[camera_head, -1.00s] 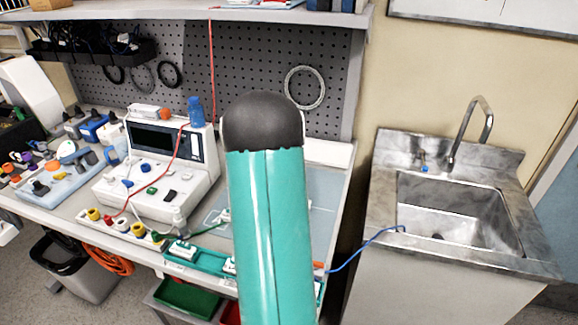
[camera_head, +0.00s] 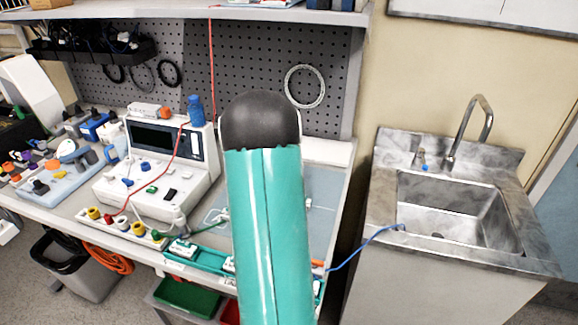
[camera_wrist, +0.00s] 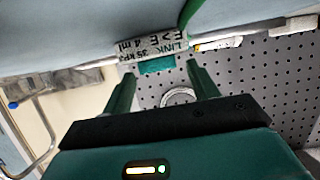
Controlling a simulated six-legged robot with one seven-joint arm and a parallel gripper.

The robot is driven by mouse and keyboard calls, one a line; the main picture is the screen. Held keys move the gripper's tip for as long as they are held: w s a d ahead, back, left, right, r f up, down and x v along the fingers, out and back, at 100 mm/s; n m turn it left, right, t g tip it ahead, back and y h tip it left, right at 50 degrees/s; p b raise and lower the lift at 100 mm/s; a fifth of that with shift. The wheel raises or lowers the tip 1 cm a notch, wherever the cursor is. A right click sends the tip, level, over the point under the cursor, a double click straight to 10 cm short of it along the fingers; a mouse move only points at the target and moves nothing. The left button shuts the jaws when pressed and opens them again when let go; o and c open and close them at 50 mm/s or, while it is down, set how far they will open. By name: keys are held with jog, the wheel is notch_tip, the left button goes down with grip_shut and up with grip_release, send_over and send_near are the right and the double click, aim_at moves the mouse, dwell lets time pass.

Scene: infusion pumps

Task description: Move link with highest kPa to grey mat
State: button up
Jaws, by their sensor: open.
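In the wrist view a white link (camera_wrist: 150,46) reads "LINK", "35 kPa" and "E>E 4 ml", upside down. It lies just beyond my open gripper (camera_wrist: 160,68), whose fingertips are near its two ends; I cannot tell if they touch it. A teal part (camera_wrist: 157,65) shows beside it. In the head view, white links sit on the teal strip at the bench front: one at left (camera_head: 183,249) and one partly hidden by my arm (camera_head: 229,265). Their labels are too small to read. The grey mat (camera_head: 325,190) lies behind, partly hidden. My gripper is hidden there.
A white pump tester (camera_head: 160,165) with a dark screen stands left of the mat. A blue bottle (camera_head: 196,111) is on top. A green tube (camera_wrist: 189,12) runs near the link. A steel sink (camera_head: 455,215) is at right, with a blue tube (camera_head: 365,245) leading to it.

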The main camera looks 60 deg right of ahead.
jog(key=shift+f, duration=0.1)
jog(key=r+v, duration=0.1)
jog(key=v, duration=1.1)
jog(key=w+a+r+n+t+y, duration=0.3)
jog(key=w+a+r+t, duration=0.15)
jog(key=w+a, duration=0.5)
jog(key=w+a+r+n+t+y, duration=0.1)
jog(key=w+a+r+n+y, duration=0.15)
jog(key=a, duration=0.75)
jog(key=w+a+r+n+t+y, duration=0.2)
jog(key=w+a+n+y, duration=0.15)
jog(key=a, duration=0.55)
jog(key=s+a+r+n+g+y, duration=0.1)
jog(key=s+a+n+g+y, duration=0.1)
jog(key=s+a, duration=0.5)
jog(key=s+a+r+n+g+y, duration=0.2)
jog(key=s+a+n, duration=0.3)
jog(key=s+a, duration=0.3)
jog(key=a, duration=0.4)
jog(key=shift+s+r, duration=0.2)
jog(key=shift+s, duration=0.1)
